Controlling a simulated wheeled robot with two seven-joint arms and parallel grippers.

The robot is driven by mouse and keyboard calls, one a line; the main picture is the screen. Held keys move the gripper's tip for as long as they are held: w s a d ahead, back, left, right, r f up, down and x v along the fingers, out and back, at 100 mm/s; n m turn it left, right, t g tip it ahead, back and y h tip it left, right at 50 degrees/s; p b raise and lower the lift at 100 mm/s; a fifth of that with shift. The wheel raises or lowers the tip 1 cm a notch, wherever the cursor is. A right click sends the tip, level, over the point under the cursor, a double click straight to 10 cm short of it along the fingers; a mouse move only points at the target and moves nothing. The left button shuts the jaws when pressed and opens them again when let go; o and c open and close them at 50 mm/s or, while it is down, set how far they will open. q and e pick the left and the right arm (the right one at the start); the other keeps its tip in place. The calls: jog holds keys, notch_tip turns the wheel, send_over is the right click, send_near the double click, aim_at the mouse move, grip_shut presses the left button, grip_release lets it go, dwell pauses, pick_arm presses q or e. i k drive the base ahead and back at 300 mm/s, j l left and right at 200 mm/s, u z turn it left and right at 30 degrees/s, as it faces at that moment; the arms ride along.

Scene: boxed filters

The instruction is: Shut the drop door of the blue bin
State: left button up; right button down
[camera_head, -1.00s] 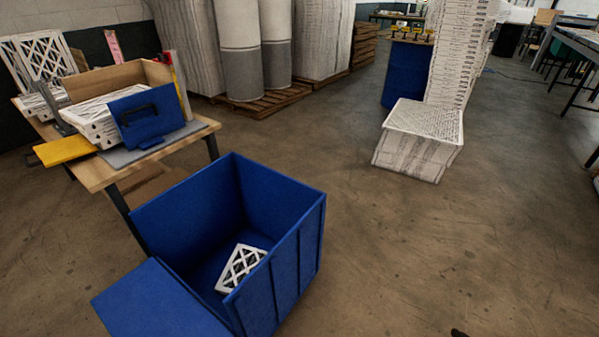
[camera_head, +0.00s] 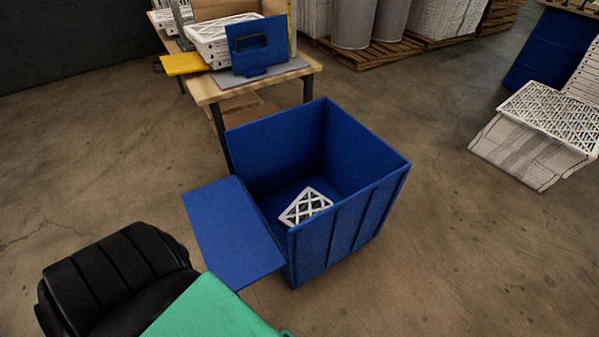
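The blue bin (camera_head: 345,225) stands on the floor at the middle of the head view, its top open. Its blue drop door (camera_head: 232,230) is down, sticking out roughly flat from the bin's left side and leaving that side open. A white lattice-faced filter (camera_head: 305,206) lies inside on the bin's floor. I see no gripper fingers in this view, so neither gripper's position relative to the door shows.
A wooden table (camera_head: 208,92) with a cardboard box, filters, a yellow piece and a blue panel (camera_head: 258,47) stands behind the bin. A white filter stack (camera_head: 530,145) stands at right. Floor (camera_head: 470,260) right of the bin is clear.

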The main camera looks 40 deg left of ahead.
aim_at(236, 245)
jog(key=u, duration=1.05)
